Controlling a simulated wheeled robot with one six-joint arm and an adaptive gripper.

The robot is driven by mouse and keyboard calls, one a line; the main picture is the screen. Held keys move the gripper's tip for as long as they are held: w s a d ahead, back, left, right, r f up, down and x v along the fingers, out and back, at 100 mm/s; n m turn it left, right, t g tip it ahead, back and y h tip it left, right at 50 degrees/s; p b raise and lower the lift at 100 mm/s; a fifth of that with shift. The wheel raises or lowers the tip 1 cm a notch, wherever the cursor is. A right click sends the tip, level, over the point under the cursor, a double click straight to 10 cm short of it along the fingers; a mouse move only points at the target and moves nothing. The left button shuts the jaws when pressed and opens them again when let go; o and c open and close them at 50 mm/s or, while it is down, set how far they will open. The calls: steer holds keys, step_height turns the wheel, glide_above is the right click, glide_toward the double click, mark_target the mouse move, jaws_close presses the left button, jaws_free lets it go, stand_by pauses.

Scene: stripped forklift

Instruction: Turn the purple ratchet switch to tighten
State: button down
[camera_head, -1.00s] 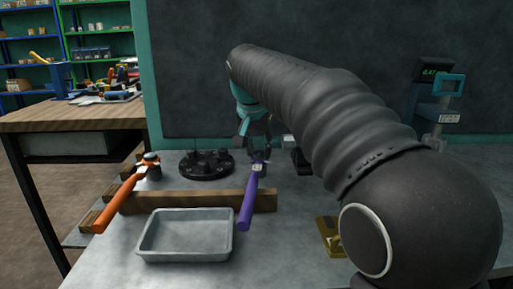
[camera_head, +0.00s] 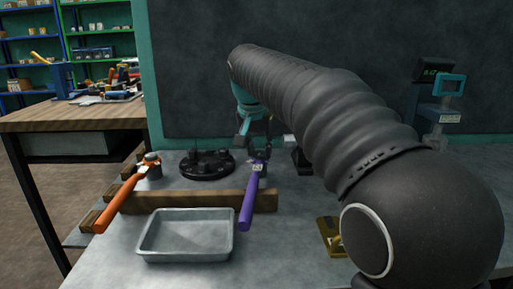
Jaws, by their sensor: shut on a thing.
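The purple ratchet (camera_head: 250,200) rests across the wooden bar, its handle toward me and its head at the far end. My gripper (camera_head: 259,152) is at the far end of the purple ratchet, shut on its head area. The switch itself is too small to make out, and my fingers partly cover the head. An orange ratchet (camera_head: 120,198) lies to the left on the same bar, with its head away from me.
A wooden bar (camera_head: 180,201) supports the tools. A grey tray (camera_head: 187,255) stands in front of it. A black round fixture (camera_head: 207,166) sits behind. A yellow-brown piece (camera_head: 329,237) lies at right. A teal-framed device (camera_head: 447,95) stands at the back right.

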steer(key=c, duration=0.8)
jaws_free()
steer(key=shift+r, duration=0.15)
steer(key=v, duration=1.1)
steer(key=shift+s+r, duration=0.1)
steer(key=shift+r, duration=0.25)
